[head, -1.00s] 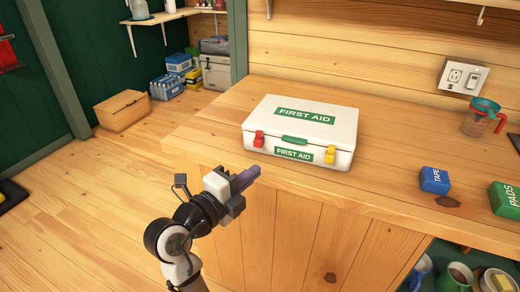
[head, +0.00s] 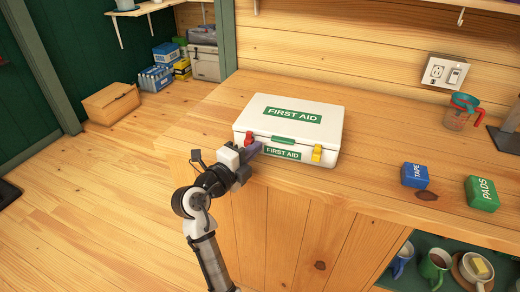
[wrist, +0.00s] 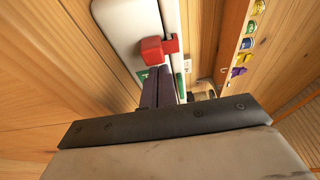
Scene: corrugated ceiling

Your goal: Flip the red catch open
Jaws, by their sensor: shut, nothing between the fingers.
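The white first aid box (head: 310,119) sits on the wooden counter with its lid down. Its red catch (head: 249,137) is on the front face, at the left end; in the wrist view the red catch (wrist: 152,50) shows just beyond my fingertips. A yellow catch (head: 317,153) is at the right end of the front, with a green handle (head: 290,140) between. My gripper (head: 254,148) is shut and empty, its fingertips at the box front beside the red catch. In the wrist view my gripper (wrist: 160,72) points at the catch; I cannot tell whether they touch.
The counter (head: 376,140) is clear around the box. Mugs sit on a shelf below the counter, at lower right.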

